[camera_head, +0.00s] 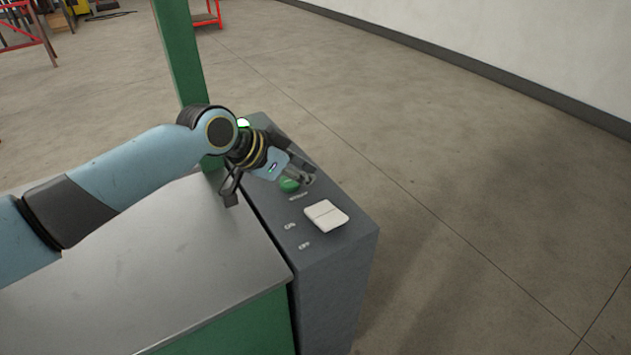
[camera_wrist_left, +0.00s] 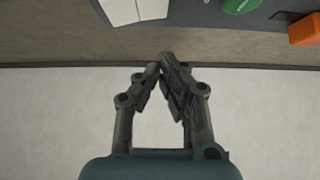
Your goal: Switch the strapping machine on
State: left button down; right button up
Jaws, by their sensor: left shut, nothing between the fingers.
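The strapping machine has a bare metal top (camera_head: 150,270) and a grey control box (camera_head: 335,265) along its right side. On the box is a white two-part rocker switch (camera_head: 326,215), with ON and OFF marked at its left. I cannot tell which half is pressed. The switch also shows at the top of the left wrist view (camera_wrist_left: 135,10). My left gripper (camera_head: 306,178) is shut and empty, over the box just beyond the switch and beside a green button (camera_head: 289,185). Its closed fingertips show in the left wrist view (camera_wrist_left: 163,65), apart from the switch. My right gripper is out of view.
A green post (camera_head: 180,55) rises behind the machine. A lit green lamp (camera_head: 243,122) is at the box's far end. An orange part (camera_wrist_left: 305,30) is near the green button in the wrist view. The floor (camera_head: 480,190) at the right is clear up to the wall.

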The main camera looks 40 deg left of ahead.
pick_arm(q)
jog(key=v, duration=0.6)
jog(key=shift+a, duration=0.35)
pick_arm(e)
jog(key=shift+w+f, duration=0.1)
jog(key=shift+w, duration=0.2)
pick_arm(q)
jog(key=shift+w, duration=0.2)
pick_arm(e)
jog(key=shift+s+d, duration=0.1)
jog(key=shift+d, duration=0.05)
